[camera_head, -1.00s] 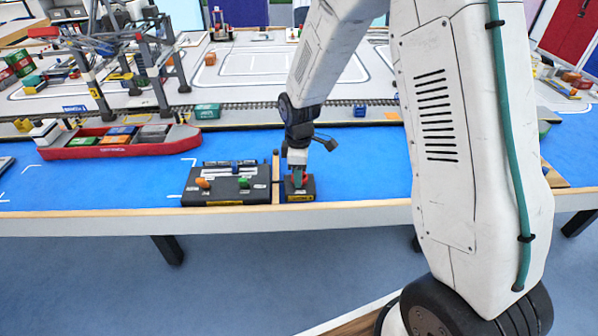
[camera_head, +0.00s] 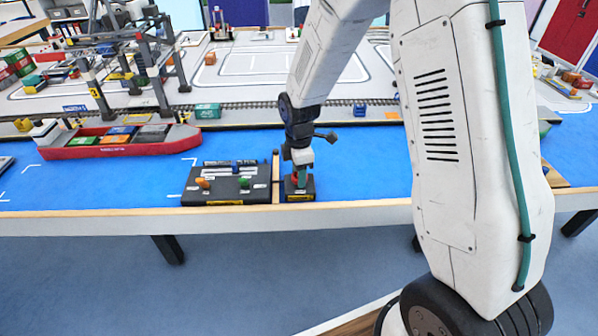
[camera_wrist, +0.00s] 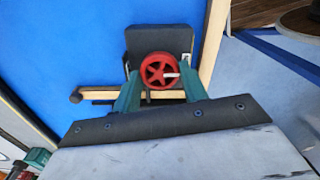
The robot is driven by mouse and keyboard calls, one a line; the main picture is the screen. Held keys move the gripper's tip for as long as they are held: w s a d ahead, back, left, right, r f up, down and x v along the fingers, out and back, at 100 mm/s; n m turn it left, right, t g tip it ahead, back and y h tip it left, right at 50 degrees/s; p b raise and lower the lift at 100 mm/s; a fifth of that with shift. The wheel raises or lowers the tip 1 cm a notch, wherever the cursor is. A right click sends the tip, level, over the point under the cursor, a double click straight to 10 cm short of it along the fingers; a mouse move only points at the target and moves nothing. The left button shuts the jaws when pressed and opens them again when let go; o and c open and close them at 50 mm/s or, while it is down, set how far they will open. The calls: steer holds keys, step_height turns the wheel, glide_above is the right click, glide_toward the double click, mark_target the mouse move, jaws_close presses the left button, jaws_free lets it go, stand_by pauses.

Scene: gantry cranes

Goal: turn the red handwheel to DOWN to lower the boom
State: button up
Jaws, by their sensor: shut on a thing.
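The red handwheel (camera_wrist: 161,70) sits on a small black box (camera_wrist: 143,40) at the front edge of the blue table. In the wrist view my gripper (camera_wrist: 160,85) has its two green fingers on either side of the wheel's rim, shut on it. A pale handle or pointer shows on the wheel's right side. In the head view my gripper (camera_head: 300,177) reaches down onto the black box (camera_head: 300,194), and the wheel is mostly hidden behind the fingers. The DOWN label cannot be read in either view.
A wooden strip (camera_head: 276,178) separates the box from a black control panel (camera_head: 232,184) with orange and green levers. A red ship (camera_head: 120,143) lies at left under a grey gantry crane (camera_head: 160,75). Blue table surface to the right is clear.

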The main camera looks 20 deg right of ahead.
steer(key=o, duration=1)
steer(key=shift+r, duration=3.95)
